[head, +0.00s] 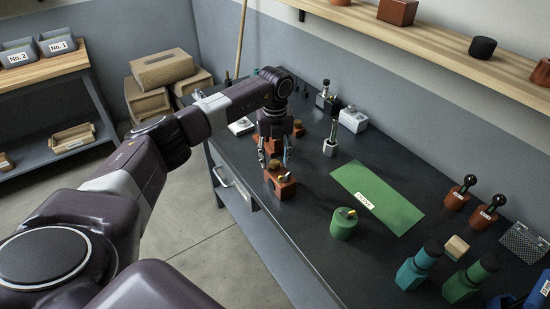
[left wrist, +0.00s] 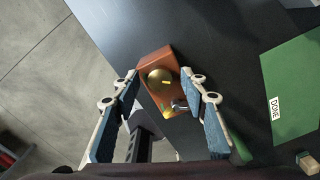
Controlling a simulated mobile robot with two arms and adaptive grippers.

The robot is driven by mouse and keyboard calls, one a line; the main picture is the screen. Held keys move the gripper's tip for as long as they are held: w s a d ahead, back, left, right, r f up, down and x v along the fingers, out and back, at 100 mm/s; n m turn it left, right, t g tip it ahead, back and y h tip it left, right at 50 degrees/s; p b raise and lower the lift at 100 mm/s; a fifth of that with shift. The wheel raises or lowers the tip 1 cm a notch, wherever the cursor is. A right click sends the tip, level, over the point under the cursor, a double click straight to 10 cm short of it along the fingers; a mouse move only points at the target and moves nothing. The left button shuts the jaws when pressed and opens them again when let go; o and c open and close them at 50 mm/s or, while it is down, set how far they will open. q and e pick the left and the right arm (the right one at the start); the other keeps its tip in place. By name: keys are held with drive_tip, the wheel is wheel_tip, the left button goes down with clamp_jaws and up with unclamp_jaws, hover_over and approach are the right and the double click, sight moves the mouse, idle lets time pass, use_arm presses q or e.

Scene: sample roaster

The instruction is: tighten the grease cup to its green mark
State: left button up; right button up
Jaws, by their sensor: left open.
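A brass grease cup (left wrist: 160,77) with a small yellow mark on its top sits on an orange-brown block (head: 281,184). The block also shows in the left wrist view (left wrist: 151,61). A small yellow-green patch shows on the block beside the cup; I cannot tell how the cup's mark lines up with it. My left gripper (head: 275,157) is open and points down over the block. In the left wrist view its blue-padded fingers (left wrist: 159,80) stand on either side of the cup, with gaps. My right gripper is in neither view.
A green mat (head: 385,198) labelled DONE lies to the right on the dark bench, bare apart from its label. A green cylinder (head: 344,225) stands in front of it. More brown blocks stand just behind my gripper. Teal and green bottles (head: 418,268) stand at the front right.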

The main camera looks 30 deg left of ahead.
use_arm(q)
clamp_jaws()
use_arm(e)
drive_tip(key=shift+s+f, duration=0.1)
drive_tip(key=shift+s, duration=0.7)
use_arm(q)
drive_tip(key=shift+m, duration=0.3)
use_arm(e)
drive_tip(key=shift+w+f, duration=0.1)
